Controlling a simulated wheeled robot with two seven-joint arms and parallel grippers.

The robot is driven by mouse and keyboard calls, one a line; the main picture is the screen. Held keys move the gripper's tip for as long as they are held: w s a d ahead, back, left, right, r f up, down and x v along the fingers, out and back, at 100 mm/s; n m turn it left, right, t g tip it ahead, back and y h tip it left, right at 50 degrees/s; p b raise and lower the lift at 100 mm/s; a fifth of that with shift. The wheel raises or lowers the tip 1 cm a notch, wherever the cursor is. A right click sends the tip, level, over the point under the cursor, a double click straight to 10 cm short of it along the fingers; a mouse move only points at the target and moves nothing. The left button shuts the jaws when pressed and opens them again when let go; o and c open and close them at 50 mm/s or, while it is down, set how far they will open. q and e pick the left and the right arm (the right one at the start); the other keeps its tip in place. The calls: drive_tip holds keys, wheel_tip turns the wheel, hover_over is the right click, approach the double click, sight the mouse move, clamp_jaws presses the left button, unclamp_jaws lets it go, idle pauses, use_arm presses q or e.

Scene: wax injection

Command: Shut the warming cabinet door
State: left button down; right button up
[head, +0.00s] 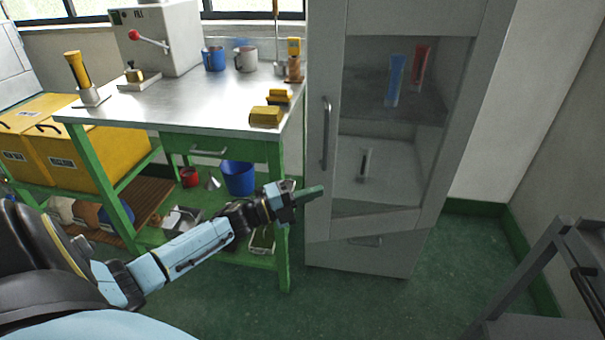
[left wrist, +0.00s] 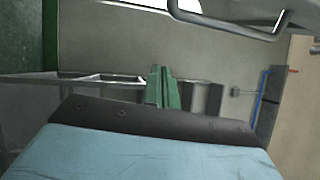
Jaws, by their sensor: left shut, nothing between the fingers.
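The warming cabinet (head: 360,258) is a tall grey cabinet right of the bench. Its glazed door (head: 318,205) has a vertical bar handle (head: 325,133) on the left side. The door's bottom edge slants against the cabinet base, so the door looks ajar, with the handle side toward me. My left gripper (head: 314,192) is shut and empty, with green fingers in front of the door's lower left part. I cannot tell whether they touch it. The shut fingers also show in the left wrist view (left wrist: 162,88). My right gripper is not in view.
A green-framed bench (head: 190,108) with a steel top stands left of the cabinet, with mugs and yellow blocks on it. Yellow boxes (head: 75,140) are farther left. A dark grey frame (head: 535,285) stands at lower right. Green floor (head: 450,260) is clear between it and the cabinet.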

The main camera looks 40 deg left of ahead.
use_arm(q)
drive_tip(key=s+a+f+n+t+y, duration=0.1)
drive_tip(key=s+a+n+y, duration=0.2)
drive_tip(key=s+n+y, duration=0.6)
drive_tip(key=m+y+b, duration=0.2)
approach(313, 168)
drive_tip(key=w+d, duration=0.3)
drive_tip(key=shift+w+a+f+b, duration=0.1)
drive_tip(key=shift+w+a+b, duration=0.5)
drive_tip(key=shift+w+a, duration=0.9)
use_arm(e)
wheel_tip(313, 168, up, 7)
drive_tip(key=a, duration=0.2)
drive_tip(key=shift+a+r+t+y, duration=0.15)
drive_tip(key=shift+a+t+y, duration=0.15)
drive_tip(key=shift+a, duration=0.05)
use_arm(q)
drive_tip(key=shift+s+a, duration=0.1)
